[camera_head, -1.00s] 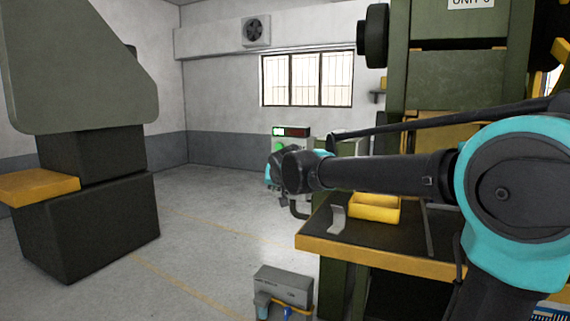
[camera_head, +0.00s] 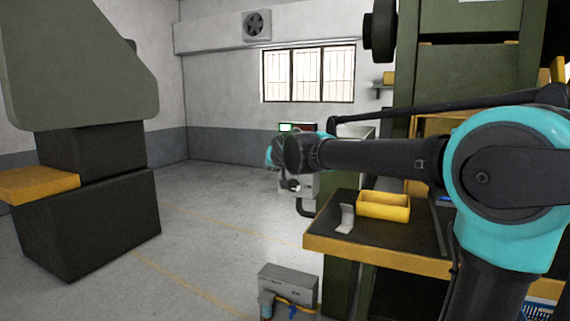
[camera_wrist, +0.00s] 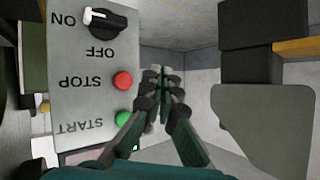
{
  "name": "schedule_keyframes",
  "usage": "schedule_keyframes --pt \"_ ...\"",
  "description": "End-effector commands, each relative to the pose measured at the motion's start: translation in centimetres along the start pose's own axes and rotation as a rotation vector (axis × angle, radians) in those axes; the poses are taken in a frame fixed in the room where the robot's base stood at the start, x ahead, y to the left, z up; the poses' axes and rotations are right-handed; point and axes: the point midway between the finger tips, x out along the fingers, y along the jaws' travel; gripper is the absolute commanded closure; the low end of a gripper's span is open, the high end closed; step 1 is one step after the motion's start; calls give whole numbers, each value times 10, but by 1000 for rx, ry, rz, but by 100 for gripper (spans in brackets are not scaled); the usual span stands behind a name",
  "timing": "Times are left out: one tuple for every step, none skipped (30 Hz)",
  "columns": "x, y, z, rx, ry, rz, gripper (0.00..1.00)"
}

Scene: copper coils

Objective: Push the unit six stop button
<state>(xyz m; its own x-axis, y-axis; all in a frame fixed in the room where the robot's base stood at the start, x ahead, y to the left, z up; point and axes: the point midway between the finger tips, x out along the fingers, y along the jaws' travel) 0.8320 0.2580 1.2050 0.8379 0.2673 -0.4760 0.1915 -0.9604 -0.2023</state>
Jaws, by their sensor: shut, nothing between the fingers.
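The grey control box (camera_wrist: 85,60) fills the left of the wrist view, upside down. It carries the red STOP button (camera_wrist: 122,81), the green START button (camera_wrist: 123,118) and a black ON/OFF knob (camera_wrist: 105,21). My gripper (camera_wrist: 159,72) is shut and empty, its fingertips just right of the red button in that picture. I see no clear contact; the depth between them is hard to tell. In the head view the box (camera_head: 309,186) is largely behind my arm's end, with both buttons hidden.
The green press stands at the right with a yellow-edged table (camera_head: 390,262), holding a yellow bin (camera_head: 384,206) and a small metal bracket (camera_head: 346,218). A grey box (camera_head: 288,288) sits low in front. Another dark machine (camera_head: 85,210) stands left. The floor between is clear.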

Motion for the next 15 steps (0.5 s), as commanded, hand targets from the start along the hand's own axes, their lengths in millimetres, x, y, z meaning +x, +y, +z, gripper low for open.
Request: schedule_keyframes --pt "5 5 -4 1 1 3 100" --pt "8 7 -6 2 1 3 100" --pt "12 10 -9 2 1 3 100" --pt "15 12 -11 1 1 3 100" --pt "18 14 -13 3 0 3 100" --pt "21 17 -16 1 0 3 100" --pt "24 19 -18 2 0 3 100" --pt "27 20 -19 2 0 3 100" --pt "30 23 -22 1 0 3 100" --pt "32 25 -24 2 0 3 100" --pt "34 26 -25 2 0 2 100" --pt "37 28 -27 1 0 3 100" --pt "39 29 -28 1 0 2 100" --pt "40 30 -30 1 0 2 100" --pt "42 31 -31 1 0 1 100"
